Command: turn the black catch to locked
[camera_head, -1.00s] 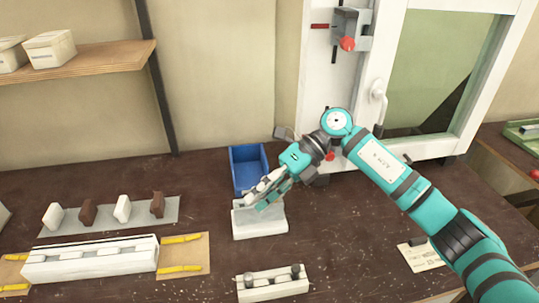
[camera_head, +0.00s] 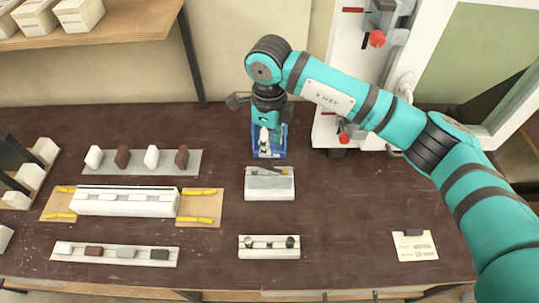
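I cannot say for certain which part is the black catch. Two dark knobs stand on a small white rail (camera_head: 269,252) at the front middle of the bench, and a dark piece (camera_head: 413,232) lies at the top edge of a printed card (camera_head: 416,247) at the right. My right gripper (camera_head: 266,146) points down over the blue bin (camera_head: 270,155), behind a white block (camera_head: 257,188). Its fingers are small and partly hidden by the wrist; whether they are apart or hold anything is unclear. My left gripper is out of view.
A white frame with red knobs (camera_head: 377,39) stands at the back right, partly behind my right arm. A long white profile (camera_head: 120,208), a grey strip with upright pieces (camera_head: 187,171) and another white rail (camera_head: 66,258) lie left.

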